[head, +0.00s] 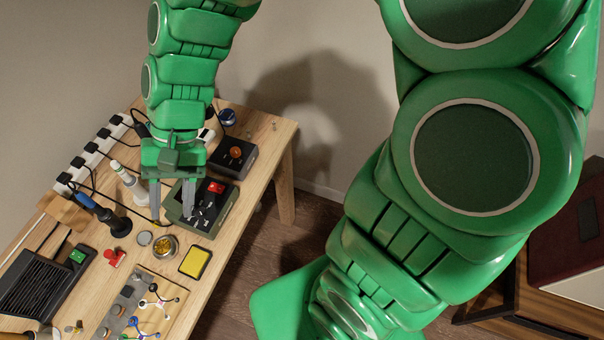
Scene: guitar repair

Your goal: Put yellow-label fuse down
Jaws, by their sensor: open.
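My gripper (172,212) points down over the wooden workbench, its two fingers spread apart with nothing visible between them. Its right finger overlaps a dark green box (214,204) with a red switch and small dials. I cannot make out the yellow-label fuse; it is too small to tell or hidden behind the fingers. Whether the fingertips touch anything is unclear.
The workbench (262,140) also holds a black box with an orange knob (236,152), a round metal tin (165,246), a yellow pad (195,262), a red item (115,258), a power strip (95,152) and a blue-handled tool (92,205).

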